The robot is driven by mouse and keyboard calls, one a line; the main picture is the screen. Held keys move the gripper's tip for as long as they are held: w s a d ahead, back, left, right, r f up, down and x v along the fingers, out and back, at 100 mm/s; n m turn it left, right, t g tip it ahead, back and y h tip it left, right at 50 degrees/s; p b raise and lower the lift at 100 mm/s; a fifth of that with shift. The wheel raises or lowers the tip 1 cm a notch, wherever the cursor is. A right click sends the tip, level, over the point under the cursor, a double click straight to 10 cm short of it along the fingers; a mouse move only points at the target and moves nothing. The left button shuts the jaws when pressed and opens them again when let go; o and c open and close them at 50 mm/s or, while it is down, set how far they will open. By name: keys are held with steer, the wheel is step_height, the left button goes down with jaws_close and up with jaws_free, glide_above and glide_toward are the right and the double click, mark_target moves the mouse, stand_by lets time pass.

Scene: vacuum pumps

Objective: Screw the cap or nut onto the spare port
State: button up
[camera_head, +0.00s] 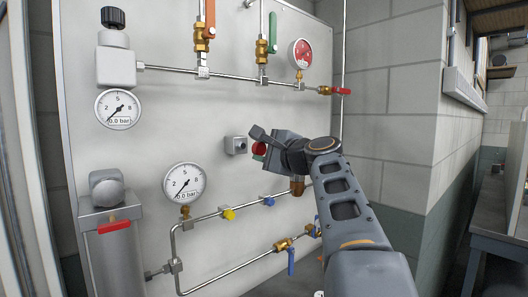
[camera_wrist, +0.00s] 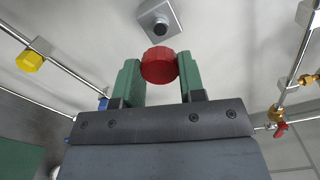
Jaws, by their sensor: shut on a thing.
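My gripper (camera_wrist: 160,72) is shut on a red ridged round cap (camera_wrist: 159,65), held between its two green fingers. In the head view my gripper (camera_head: 259,151) is in front of the white panel, with the red cap (camera_head: 259,148) partly hidden by the wrist. A small grey square block (camera_head: 236,145) with a dark round centre is on the panel just left of the cap. In the wrist view this block (camera_wrist: 160,20) is straight beyond the cap, with a visible gap between them. I cannot tell for sure whether it is the spare port.
A pipe with a yellow cap (camera_head: 228,213) and a blue cap (camera_head: 268,201) runs below my gripper. Gauges (camera_head: 184,183) and valves with orange (camera_head: 210,18) and green (camera_head: 272,32) handles are on the panel. Bare panel surrounds the grey block.

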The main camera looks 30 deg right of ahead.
mark_target(243, 146)
stand_by(0.4)
steer(key=shift+w+a, duration=0.1)
steer(key=shift+w, duration=0.1)
steer(key=shift+w+a+p, duration=0.2)
steer(key=shift+w+p, duration=0.4)
steer(key=shift+w, duration=1)
steer(key=shift+w+a+p, duration=0.2)
steer(key=shift+w+p, duration=0.1)
steer(key=shift+w, duration=0.55)
steer(key=shift+w+a, duration=0.1)
steer(key=shift+w, duration=0.6)
steer(key=shift+m, duration=0.3)
